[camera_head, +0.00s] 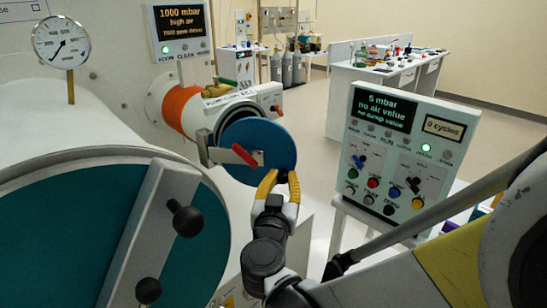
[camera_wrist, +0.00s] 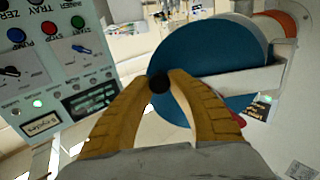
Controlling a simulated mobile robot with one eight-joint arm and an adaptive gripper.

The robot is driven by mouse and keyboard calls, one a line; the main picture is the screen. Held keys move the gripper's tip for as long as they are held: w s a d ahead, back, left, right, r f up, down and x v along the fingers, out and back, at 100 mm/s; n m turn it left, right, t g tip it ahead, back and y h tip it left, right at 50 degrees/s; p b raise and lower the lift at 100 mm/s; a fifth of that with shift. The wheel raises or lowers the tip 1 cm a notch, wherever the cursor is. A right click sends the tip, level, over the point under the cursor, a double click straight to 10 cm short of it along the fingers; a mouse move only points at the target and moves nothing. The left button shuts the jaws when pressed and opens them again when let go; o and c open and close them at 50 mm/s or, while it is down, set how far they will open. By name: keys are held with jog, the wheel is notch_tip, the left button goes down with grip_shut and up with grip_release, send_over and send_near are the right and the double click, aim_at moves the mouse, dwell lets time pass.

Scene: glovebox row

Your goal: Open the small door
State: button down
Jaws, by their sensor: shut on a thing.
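The small door (camera_head: 260,148) is a round blue disc at the mouth of the small antechamber (camera_head: 183,111), a white tube with an orange band. A red handle (camera_head: 244,154) sits on its metal bracket. The disc sits off-centre from the grey rim, which shows behind its upper left; how wide the gap is, I cannot tell. In the wrist view the blue door (camera_wrist: 215,60) fills the upper middle. My gripper (camera_head: 279,180) has yellow fingers at the door's lower right edge. In the wrist view its fingertips (camera_wrist: 161,80) close on a black knob (camera_wrist: 160,84) at the door's edge.
The large teal door (camera_head: 60,235) with its grey bar and black knobs (camera_head: 187,221) is close at the left. A control panel (camera_head: 402,155) reading 5 mbar stands close at the right.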

jog(key=c, duration=1.2)
grip_release()
jog(key=v, duration=1.2)
